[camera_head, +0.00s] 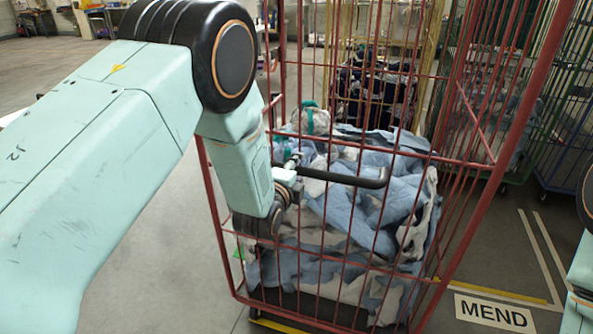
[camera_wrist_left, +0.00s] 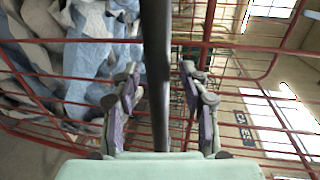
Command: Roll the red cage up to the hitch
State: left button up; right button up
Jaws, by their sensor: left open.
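The red cage (camera_head: 502,155) stands in front of me in the head view, a tall wire-mesh frame holding crumpled blue and grey cloths (camera_head: 350,210). A black handle bar (camera_head: 345,179) is on its near side. My left gripper (camera_head: 292,178) is at the left end of this bar. In the left wrist view its two fingers (camera_wrist_left: 160,82) are apart, with the dark bar (camera_wrist_left: 155,35) running between them; I cannot tell whether they touch it. Only part of my right arm shows at the right edge, and its gripper is out of view. I cannot make out the hitch.
A yellow cage (camera_head: 432,55) with dark cloths stands behind the red one. A green cage (camera_head: 560,90) and a blue one (camera_head: 578,150) stand at the right. A floor sign reading MEND (camera_head: 493,313) lies by painted lines. Open floor (camera_head: 165,240) lies left of the cage.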

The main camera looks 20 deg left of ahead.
pick_arm(q)
jog(key=shift+w+d+f, duration=0.1)
jog(key=shift+w+f, duration=0.1)
jog(key=shift+w, duration=0.05)
jog(key=shift+c, duration=0.8)
jog(key=shift+s+r, duration=0.15)
jog(key=shift+s, duration=0.1)
jog(key=c, duration=0.4)
jog(key=shift+w, duration=0.1)
grip_shut()
